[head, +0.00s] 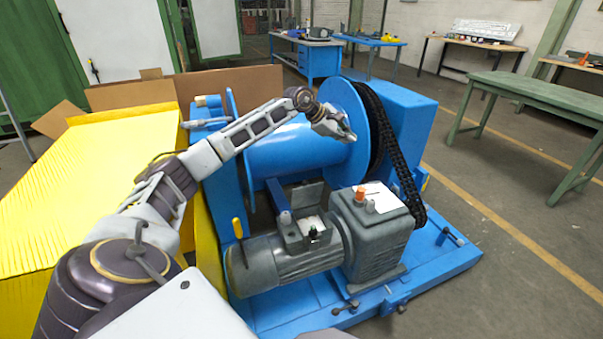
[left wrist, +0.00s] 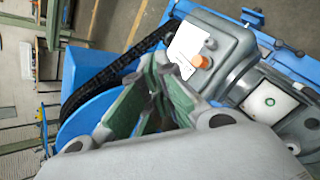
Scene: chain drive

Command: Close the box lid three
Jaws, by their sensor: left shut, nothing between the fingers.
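A small grey terminal box (head: 312,231) sits open on top of the grey motor (head: 285,258), with a pale inside and a small dark part in it. A grey flap that looks like its lid (head: 305,197) stands up at the box's far side. In the left wrist view, the box's pale inside (left wrist: 268,100) shows at the right; I cannot make out the lid there. My left gripper (head: 348,134) is shut and empty, above and beyond the box, in front of the blue drum. Its fingers (left wrist: 158,75) fill the middle of the wrist view. My right gripper is not in view.
The grey gearbox (head: 370,235) with an orange cap (head: 360,194) stands right of the terminal box. A black chain (head: 398,155) runs beside the blue drum (head: 290,150). A yellow cover (head: 80,190) lies at the left.

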